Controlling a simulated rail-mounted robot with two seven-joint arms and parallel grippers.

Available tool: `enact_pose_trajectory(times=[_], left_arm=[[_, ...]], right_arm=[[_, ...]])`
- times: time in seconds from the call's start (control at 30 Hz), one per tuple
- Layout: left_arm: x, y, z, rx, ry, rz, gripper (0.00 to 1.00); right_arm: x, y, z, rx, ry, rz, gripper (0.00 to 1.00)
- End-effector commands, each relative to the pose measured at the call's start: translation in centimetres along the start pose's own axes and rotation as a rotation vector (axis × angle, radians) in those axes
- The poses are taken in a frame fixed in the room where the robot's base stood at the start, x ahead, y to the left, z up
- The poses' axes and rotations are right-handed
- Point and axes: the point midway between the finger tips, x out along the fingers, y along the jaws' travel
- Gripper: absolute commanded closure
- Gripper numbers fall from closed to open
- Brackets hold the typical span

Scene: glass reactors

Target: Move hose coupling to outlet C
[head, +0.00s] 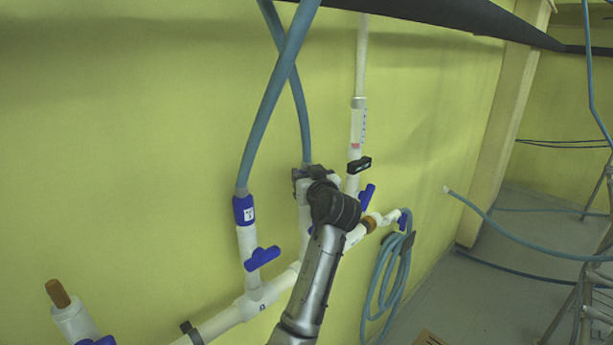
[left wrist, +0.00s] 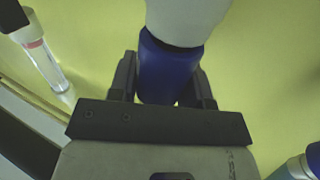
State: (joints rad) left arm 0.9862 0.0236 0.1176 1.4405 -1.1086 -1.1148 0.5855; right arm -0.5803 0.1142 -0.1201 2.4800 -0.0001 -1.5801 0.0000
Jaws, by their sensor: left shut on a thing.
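My left gripper (head: 306,178) is at the middle riser on the wall. It is shut on a blue hose coupling (left wrist: 168,68), which shows between its fingers in the left wrist view. A white pipe piece (left wrist: 188,20) meets the coupling there; I cannot tell how firmly they are joined. In the head view my gripper hides this coupling, and a blue-grey hose (head: 301,110) rises from it. A second blue coupling (head: 243,210) with its own hose sits on the riser to the left. At the far left, a white outlet (head: 75,322) carries a brown plug (head: 58,293). Outlet letters are not readable.
A clear flow meter (head: 358,125) stands right of my gripper, with a black clamp (head: 359,164) below it. Blue valve handles (head: 262,257) stick out from the risers. A coiled hose (head: 388,275) hangs at right. The two upper hoses cross.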

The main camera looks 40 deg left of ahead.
Motion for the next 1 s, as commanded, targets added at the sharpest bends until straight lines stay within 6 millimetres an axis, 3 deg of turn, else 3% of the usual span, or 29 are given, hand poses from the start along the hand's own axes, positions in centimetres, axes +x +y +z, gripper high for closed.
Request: enact_pose_trajectory(times=[0.33, 0.37, 0.63, 1.0], left_arm=[[0.22, -0.09, 0.60, 0.005, -0.004, -0.003, 0.83], [0.23, -0.09, 0.62, 0.005, -0.005, -0.003, 0.53], [0.27, -0.12, 0.62, 0.005, -0.004, -0.004, 0.27], [-0.51, -0.06, 0.74, 0.004, -0.004, -0.002, 0.26]], right_arm=[[0.21, 0.24, 0.12, -0.008, -0.001, 0.007, 0.57], [0.21, 0.27, 0.13, -0.009, -0.001, 0.007, 0.57], [0.21, 0.28, 0.13, -0.010, -0.001, 0.008, 0.57], [0.55, 0.11, 0.20, -0.004, -0.001, 0.003, 0.57]])
